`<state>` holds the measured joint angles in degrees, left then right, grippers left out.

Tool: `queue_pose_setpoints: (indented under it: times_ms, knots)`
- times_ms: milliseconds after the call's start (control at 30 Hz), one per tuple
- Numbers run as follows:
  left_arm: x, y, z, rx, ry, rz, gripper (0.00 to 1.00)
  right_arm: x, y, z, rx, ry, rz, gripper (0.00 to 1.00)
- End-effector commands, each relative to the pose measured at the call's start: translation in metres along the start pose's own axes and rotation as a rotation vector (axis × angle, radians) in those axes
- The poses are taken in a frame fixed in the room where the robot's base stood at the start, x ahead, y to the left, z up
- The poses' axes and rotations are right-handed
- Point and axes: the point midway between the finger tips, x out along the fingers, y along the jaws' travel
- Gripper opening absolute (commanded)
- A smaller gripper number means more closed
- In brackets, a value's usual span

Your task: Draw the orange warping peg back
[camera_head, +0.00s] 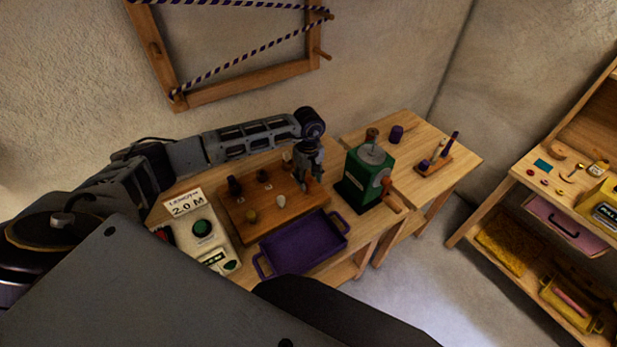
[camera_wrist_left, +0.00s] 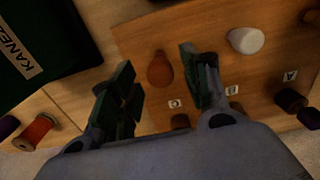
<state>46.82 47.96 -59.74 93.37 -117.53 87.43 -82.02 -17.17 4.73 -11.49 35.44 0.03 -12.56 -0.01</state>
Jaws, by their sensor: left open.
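The orange peg (camera_wrist_left: 160,69) stands on the wooden peg board (camera_wrist_left: 138,38) and shows in the left wrist view between my left gripper's fingers. My left gripper (camera_wrist_left: 157,62) is open, with a finger on either side of the peg; I cannot tell whether either touches it. In the head view my left gripper (camera_head: 309,178) points down over the right end of the peg board (camera_head: 232,207), and the orange peg cannot be made out there. My right gripper is not in view.
A white peg (camera_wrist_left: 246,40) stands beside the right finger. A green cranked machine (camera_head: 368,176) stands close to the right of the gripper. A purple tray (camera_head: 303,243) lies in front of the board. A control box (camera_head: 203,229) stands at the left.

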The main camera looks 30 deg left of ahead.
Motion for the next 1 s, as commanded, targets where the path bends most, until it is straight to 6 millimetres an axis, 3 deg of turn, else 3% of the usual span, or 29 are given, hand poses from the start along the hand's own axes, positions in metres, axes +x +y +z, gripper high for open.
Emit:
queue_pose_setpoints:
  times_ms: [267,800,1000]
  knots:
    - [-0.019,0.000,-0.001,0.000,0.002,0.001,0.47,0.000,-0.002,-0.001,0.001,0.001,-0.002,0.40]
    - [-0.096,0.001,-0.001,0.000,0.002,0.003,0.47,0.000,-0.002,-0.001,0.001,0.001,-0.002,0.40]
    - [-0.114,0.000,-0.001,-0.001,0.001,0.002,0.47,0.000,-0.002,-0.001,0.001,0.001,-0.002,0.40]
